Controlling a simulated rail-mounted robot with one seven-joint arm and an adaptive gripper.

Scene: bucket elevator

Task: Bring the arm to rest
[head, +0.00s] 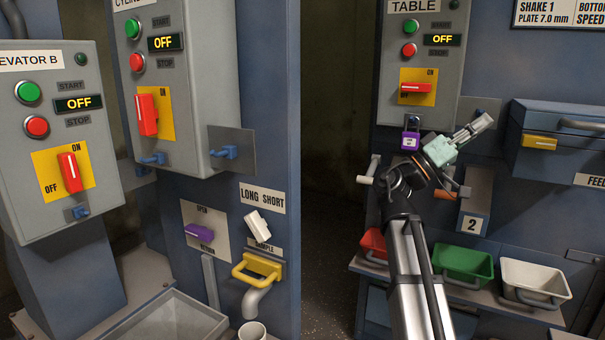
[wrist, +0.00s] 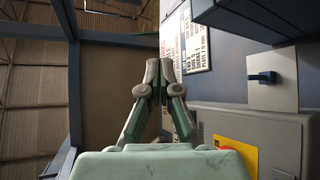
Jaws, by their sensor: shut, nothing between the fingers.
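My arm rises from the bottom right of the head view, and my gripper (head: 476,126) points up and to the right in front of the TABLE panel's lower right side. The gripper's fingers are together and empty. In the wrist view the two fingertips of my gripper (wrist: 159,68) meet in the middle, with nothing between them. The TABLE panel (head: 450,75) shows OFF, and its red switch handle (head: 415,88) lies flat. A purple padlock (head: 410,141) hangs under the panel. My gripper looks clear of the panel, though the exact gap cannot be told.
A blue box (head: 555,160) with a yellow latch stands right of my gripper. Below are a green bin (head: 462,263), a white bin (head: 537,280) and a red bin (head: 373,244). Two grey panels (head: 180,100) stand left. A dark gap (head: 335,130) lies between the cabinets.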

